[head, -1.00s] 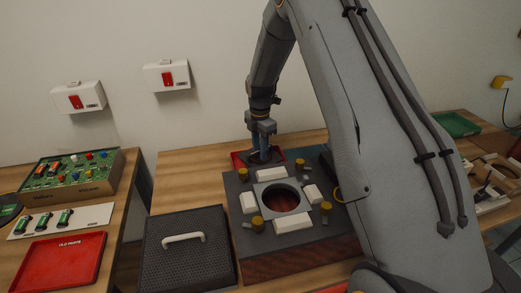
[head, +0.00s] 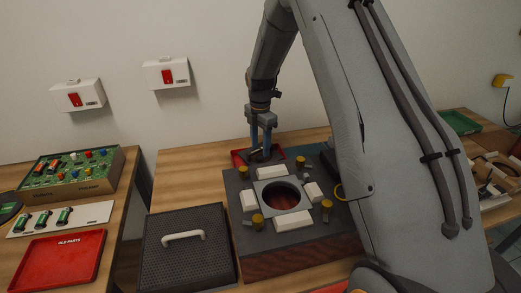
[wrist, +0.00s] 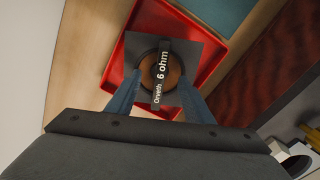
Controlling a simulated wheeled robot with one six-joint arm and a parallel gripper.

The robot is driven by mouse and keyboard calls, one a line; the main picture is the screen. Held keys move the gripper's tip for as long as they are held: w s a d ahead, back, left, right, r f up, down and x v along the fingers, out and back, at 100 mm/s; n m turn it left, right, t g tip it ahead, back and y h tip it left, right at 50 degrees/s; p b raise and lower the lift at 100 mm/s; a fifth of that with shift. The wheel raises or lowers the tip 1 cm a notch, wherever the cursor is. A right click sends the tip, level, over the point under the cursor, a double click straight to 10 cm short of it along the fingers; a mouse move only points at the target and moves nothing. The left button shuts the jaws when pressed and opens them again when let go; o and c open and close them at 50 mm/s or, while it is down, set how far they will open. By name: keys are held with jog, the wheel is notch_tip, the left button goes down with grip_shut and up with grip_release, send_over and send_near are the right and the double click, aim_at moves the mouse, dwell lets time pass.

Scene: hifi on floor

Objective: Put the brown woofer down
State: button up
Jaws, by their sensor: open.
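The brown woofer (wrist: 176,82) lies in a red tray (wrist: 113,72). It has a dark square frame, a brown round cone and a dark bar across it lettered "Orveth 6 ohm". In the head view the woofer (head: 270,155) is small and partly hidden by the fingers and the cabinet in front. My gripper (head: 261,149) points down over it. In the wrist view my gripper (wrist: 156,95) is open, with one blue finger on each side of the bar. I cannot tell whether the fingers still touch it.
A dark speaker cabinet (head: 237,194) with an empty round hole and white blocks stands in front of the tray. A black perforated grille (head: 185,263) with a white handle lies to its left. Another red tray (head: 60,262), marked "OLD PARTS", is on the left table.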

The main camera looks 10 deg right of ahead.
notch_tip(320, 180, up, 10)
jog(key=b, duration=0.2)
jog(key=shift+b, duration=0.3)
jog(key=shift+r, duration=0.15)
